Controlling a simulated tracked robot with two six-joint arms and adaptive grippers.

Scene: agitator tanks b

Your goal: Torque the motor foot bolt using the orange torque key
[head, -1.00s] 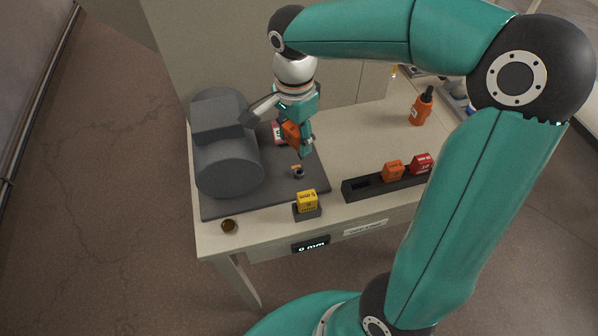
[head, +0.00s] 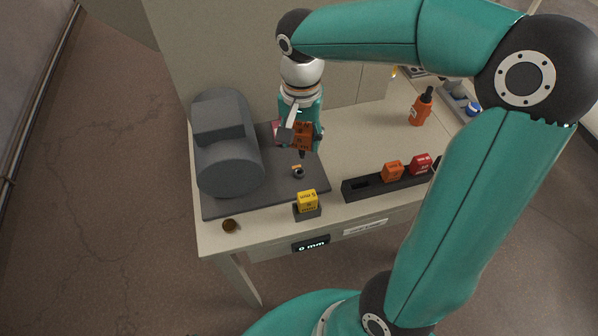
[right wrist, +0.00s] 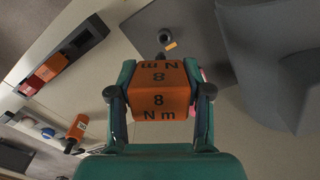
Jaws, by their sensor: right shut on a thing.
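My right gripper (head: 301,140) is shut on an orange torque key (head: 302,130), held above the dark plate beside the motor. In the right wrist view the key (right wrist: 160,90) is a block reading "8 N m", between both fingers (right wrist: 160,94). The motor foot bolt (head: 298,172) is a small dark round piece with an orange mark beside it, on the plate; it also shows beyond the key in the right wrist view (right wrist: 164,38). The key is apart from the bolt in the head view. The grey motor (head: 228,150) stands left of it. My left gripper is out of view.
A yellow block (head: 307,200) sits on a small stand at the front. A dark rack (head: 362,188) holds another orange block (head: 393,170) and a red block (head: 421,163). An orange bottle (head: 420,108) stands back right. A small brown round thing (head: 229,226) lies front left.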

